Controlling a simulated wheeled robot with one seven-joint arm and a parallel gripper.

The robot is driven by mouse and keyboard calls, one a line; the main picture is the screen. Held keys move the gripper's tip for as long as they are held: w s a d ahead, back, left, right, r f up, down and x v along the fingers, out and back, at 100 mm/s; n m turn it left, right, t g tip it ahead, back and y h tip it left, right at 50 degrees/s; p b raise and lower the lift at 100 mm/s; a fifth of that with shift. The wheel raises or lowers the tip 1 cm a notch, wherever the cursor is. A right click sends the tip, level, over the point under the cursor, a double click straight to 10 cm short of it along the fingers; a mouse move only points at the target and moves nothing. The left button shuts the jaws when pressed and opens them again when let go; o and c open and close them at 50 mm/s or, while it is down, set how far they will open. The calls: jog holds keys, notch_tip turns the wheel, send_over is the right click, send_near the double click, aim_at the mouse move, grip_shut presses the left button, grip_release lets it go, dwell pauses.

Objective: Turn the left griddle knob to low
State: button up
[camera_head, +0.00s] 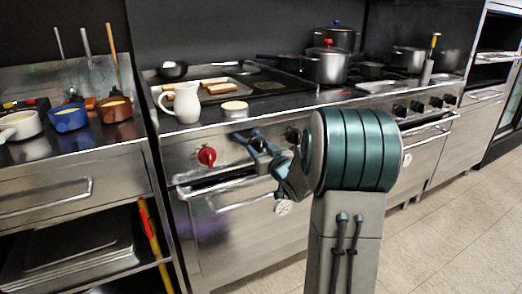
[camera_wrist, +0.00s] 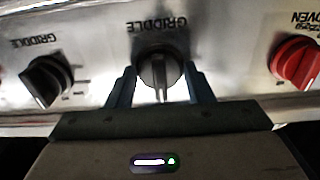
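The left griddle knob (camera_wrist: 160,72) is dark grey and round with a raised grip bar. It sits in the middle of the wrist view, under a GRIDDLE label, and its bar stands about upright in that picture. My gripper (camera_wrist: 161,84) is open, with one finger on each side of this knob and a small gap at each side. In the head view my gripper (camera_head: 268,160) is at the stove's front panel, and it partly covers the knob (camera_head: 258,143). A second griddle knob (camera_wrist: 47,82), black, is at the left of the upside-down wrist view.
A red oven knob (camera_head: 207,156) is close by on the panel, left of my gripper; it also shows in the wrist view (camera_wrist: 295,62). An oven door handle (camera_head: 232,200) runs below. A white pitcher (camera_head: 184,103) and a small cup (camera_head: 235,109) stand near the edge above.

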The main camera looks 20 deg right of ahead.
jog(key=shift+f+n+b, duration=0.1)
jog(key=shift+n+b, duration=0.2)
jog(key=shift+b, duration=0.15)
jog(key=n+b, duration=0.2)
jog(key=b, duration=0.1)
jog(key=shift+f, duration=0.1)
jog(key=shift+n+b, duration=1.6)
jog(key=shift+n, duration=0.5)
jog(key=shift+r, duration=0.2)
jog(key=o, duration=1)
jog(key=s+p, duration=0.1)
jog(key=s, duration=0.6)
jog(key=s+p, duration=0.2)
jog(key=s, duration=0.5)
jog(key=shift+d, duration=0.2)
